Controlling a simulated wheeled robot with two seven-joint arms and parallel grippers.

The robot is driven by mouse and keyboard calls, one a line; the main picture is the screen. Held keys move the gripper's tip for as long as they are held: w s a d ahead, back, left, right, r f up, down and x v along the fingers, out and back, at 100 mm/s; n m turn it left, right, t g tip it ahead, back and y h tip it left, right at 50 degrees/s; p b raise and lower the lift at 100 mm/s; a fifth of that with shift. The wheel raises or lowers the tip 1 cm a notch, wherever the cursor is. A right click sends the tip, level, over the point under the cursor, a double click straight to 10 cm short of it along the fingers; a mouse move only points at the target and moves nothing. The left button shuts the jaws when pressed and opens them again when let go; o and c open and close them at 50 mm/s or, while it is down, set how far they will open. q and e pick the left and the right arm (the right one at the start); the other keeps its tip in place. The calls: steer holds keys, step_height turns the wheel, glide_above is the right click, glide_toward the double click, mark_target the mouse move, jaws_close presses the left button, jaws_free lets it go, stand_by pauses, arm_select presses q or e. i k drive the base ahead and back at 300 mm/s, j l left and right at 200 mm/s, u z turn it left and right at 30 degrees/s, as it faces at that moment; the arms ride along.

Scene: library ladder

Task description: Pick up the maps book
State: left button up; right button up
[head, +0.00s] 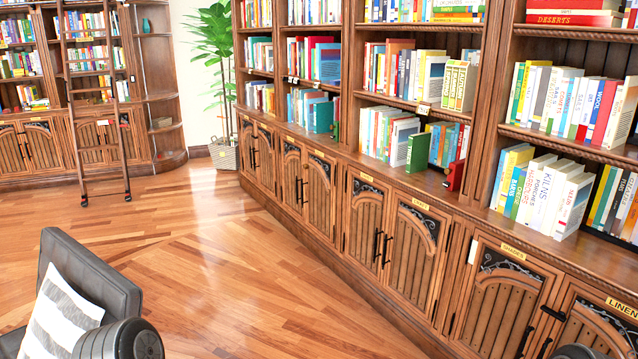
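I cannot pick out a book marked maps; most spine titles are too small or turned away to read. Readable spines include the white kilns book (541,197) on the lower right shelf, the wool book (603,108) above it and the red deserts book (573,19) at the top right. A green book (417,152) stands upright at the front of the middle lower shelf, and a red book (454,176) is to its right. Neither of my grippers is in view, so I cannot see whether they hold anything.
A long wooden bookcase (450,200) with closed cabinet doors runs along the right. A rolling ladder (97,110) leans on the far-left shelves. A potted plant (216,45) stands in the corner. A grey armchair (100,283) is at front left. The wooden floor (230,270) between is clear.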

mark_target(323, 110)
steer(key=i+j, duration=0.2)
steer(key=i, duration=0.75)
steer(key=i+j+u, duration=0.1)
steer(key=i, duration=0.8)
steer(key=i+j+u, duration=0.1)
steer(key=i+u, duration=0.25)
steer(key=i, duration=0.65)
steer(key=i+l+u, duration=0.2)
steer(key=i+u, duration=0.2)
steer(key=i, duration=0.6)
steer(key=i+j+z, duration=0.35)
steer(key=i+j, duration=0.2)
steer(key=i+j+z, duration=0.3)
steer(key=i+j, duration=0.2)
steer(key=j, duration=0.25)
steer(key=i+j+z, duration=0.15)
steer(key=j, duration=0.25)
steer(key=i+j+z, duration=0.2)
steer(key=j, duration=0.2)
steer(key=j+z, duration=0.3)
steer(key=j, duration=0.6)
steer(key=k+j+z, duration=0.1)
steer(key=j+z, duration=0.2)
steer(key=j, duration=0.6)
